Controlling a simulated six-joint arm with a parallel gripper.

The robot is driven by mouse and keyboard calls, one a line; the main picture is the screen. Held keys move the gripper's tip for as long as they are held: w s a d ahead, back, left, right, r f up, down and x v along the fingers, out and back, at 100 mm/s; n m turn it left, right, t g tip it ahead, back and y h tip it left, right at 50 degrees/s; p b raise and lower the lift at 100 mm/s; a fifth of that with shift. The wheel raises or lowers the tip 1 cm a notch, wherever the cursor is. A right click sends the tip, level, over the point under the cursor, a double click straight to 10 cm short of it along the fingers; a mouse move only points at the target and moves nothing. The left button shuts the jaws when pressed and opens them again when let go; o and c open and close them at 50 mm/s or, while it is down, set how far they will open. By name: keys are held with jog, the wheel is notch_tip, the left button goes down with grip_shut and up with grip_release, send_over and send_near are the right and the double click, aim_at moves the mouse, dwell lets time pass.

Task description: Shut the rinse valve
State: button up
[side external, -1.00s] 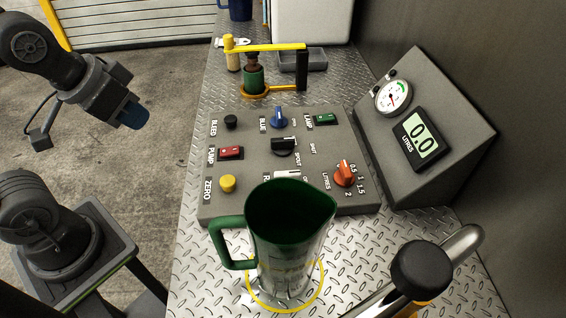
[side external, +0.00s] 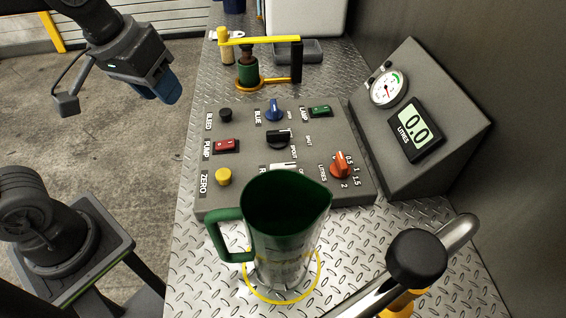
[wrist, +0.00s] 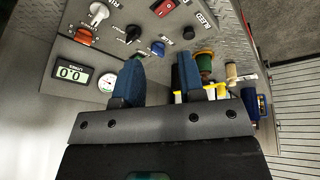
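A white lever knob (side external: 283,166) sits in the front row of the grey control panel (side external: 196,190). Its label starts with R, and the rest is hidden by the green-lined jug (side external: 250,270) in front. The white knob also shows at the top left of the wrist view (wrist: 98,14). I cannot read its setting. My gripper (side external: 168,90) hangs in the air left of the panel, well apart from the knob. In the wrist view its two blue fingers (wrist: 158,68) are apart with nothing between them, so it is open.
The panel also holds a red pump switch (side external: 226,146), a black knob (side external: 278,139), a blue knob (side external: 273,110) and an orange litres knob (side external: 340,165). A curved metal pipe with a black cap (side external: 416,258) stands at front right. A yellow-armed fixture (side external: 262,41) stands behind the panel.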

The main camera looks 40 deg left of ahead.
aim_at(283, 165)
jog(key=o, duration=0.4)
jog(key=w+d+n+g, duration=0.1)
jog(key=w+d, duration=0.2)
jog(key=w+d+n+g, duration=0.1)
jog(key=w+d+n, duration=0.1)
jog(key=w+d, duration=0.2)
jog(key=shift+f, duration=0.1)
jog(key=o, duration=0.4)
jog(key=w+d+f+n+g, duration=0.2)
jog(key=w+d+f+n, duration=0.1)
jog(key=d, duration=0.4)
jog(key=shift+w+d+f+y, duration=0.2)
jog(key=shift+w+d+y, duration=0.1)
jog(key=shift+w, duration=0.5)
notch_tip(283, 165, down, 14)
jog(key=shift+r, duration=0.1)
jog(key=c, duration=0.9)
